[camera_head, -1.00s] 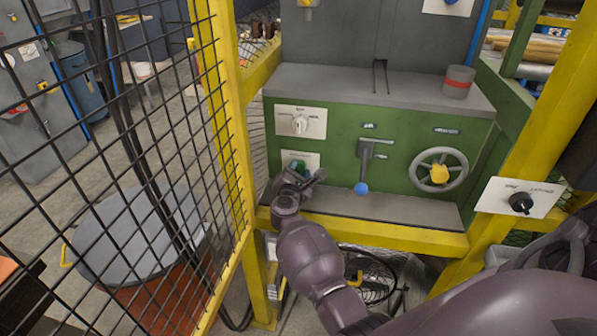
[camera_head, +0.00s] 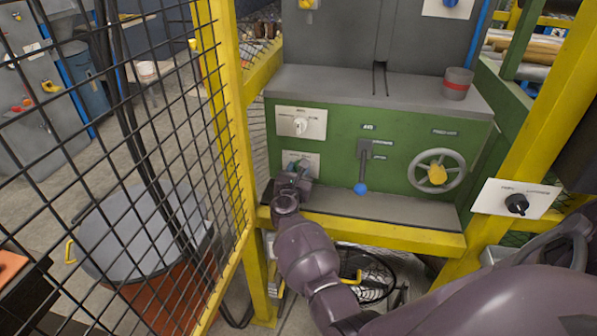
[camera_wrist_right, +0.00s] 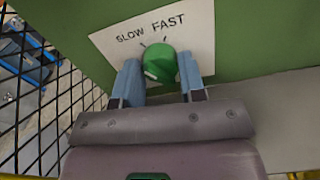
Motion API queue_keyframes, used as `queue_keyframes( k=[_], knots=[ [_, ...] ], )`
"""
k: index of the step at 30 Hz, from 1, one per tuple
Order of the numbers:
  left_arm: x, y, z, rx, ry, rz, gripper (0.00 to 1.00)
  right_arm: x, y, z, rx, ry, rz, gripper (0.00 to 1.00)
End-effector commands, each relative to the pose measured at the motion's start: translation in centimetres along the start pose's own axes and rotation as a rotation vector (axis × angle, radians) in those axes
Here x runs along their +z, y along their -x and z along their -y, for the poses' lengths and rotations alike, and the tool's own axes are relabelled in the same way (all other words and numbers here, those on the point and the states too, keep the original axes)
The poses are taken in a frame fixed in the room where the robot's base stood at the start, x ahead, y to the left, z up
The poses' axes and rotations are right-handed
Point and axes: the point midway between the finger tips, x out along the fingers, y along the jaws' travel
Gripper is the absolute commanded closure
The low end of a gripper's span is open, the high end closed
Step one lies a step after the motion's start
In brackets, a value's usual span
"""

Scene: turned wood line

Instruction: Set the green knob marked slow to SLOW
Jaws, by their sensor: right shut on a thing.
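The green knob (camera_wrist_right: 158,68) sits on a white plate (camera_wrist_right: 112,52) lettered SLOW on the left and FAST on the right, with a short tick below each word. My right gripper (camera_wrist_right: 160,72) is shut on the knob, one blue finger on each side of it. I cannot make out a pointer on the knob, so its exact setting is unclear. In the head view my right gripper (camera_head: 295,176) covers most of the knob at the lower left of the green panel. My left gripper is not in view.
The green panel also carries a white knob (camera_head: 300,125), a lever with a blue ball (camera_head: 361,188) and a handwheel (camera_head: 438,175). A black knob (camera_head: 517,204) is on a plate at right. Yellow posts and mesh fence (camera_head: 222,110) bound the left; a grey ledge (camera_head: 385,208) runs below.

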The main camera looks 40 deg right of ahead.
Motion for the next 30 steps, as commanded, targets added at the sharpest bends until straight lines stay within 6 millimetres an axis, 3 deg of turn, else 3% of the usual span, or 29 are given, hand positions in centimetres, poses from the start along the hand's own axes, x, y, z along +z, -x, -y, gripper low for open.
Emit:
queue_keyframes(
  k=[9,10,14,24,30],
  knots=[
    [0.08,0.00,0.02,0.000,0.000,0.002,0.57,-0.14,0.04,0.06,-0.001,0.005,-0.001,0.86],
    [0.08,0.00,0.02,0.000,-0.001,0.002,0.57,-0.14,0.04,0.06,-0.001,0.005,-0.001,0.58],
    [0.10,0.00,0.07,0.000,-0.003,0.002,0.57,-0.11,0.03,0.05,0.000,0.003,-0.001,0.38],
    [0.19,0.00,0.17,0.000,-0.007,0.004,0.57,-0.07,0.01,0.02,0.000,-0.010,0.000,0.37],
    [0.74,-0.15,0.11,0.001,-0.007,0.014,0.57,-0.21,0.03,0.07,0.001,-0.122,0.000,0.37]
  ],
)
